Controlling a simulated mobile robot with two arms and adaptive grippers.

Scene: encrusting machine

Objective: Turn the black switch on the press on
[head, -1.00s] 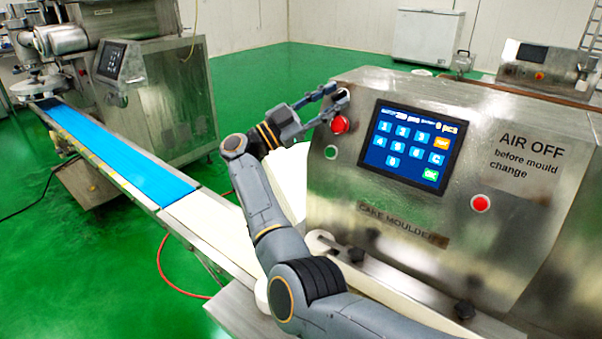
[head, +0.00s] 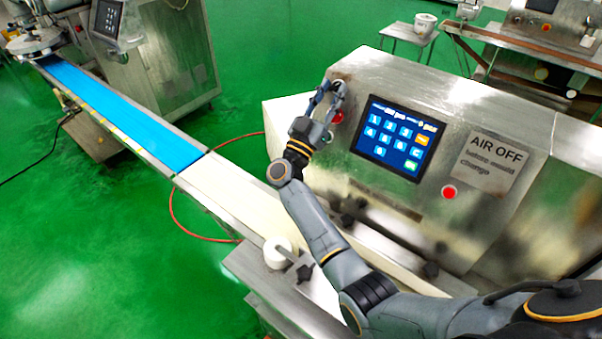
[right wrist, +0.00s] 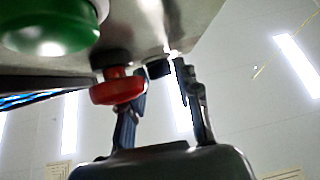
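The press (head: 480,115) is a steel machine with a lit blue touchscreen (head: 401,138). My right gripper (head: 333,88) is at the upper left corner of its front panel, close to the red button (head: 338,117). In the right wrist view the black switch (right wrist: 158,69) is a small dark knob sticking out of the panel. It appears between my two spread fingertips, with gaps beside it; contact is not clear. The red button (right wrist: 118,90) partly covers one finger. In the head view the gripper hides the switch. My left gripper is not in view.
A green button (right wrist: 50,30) is near the gripper in the right wrist view. A second red button (head: 449,192) is right of the screen. A conveyor with a blue belt (head: 125,115) runs left of the press. A white roller (head: 278,252) stands at its near end.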

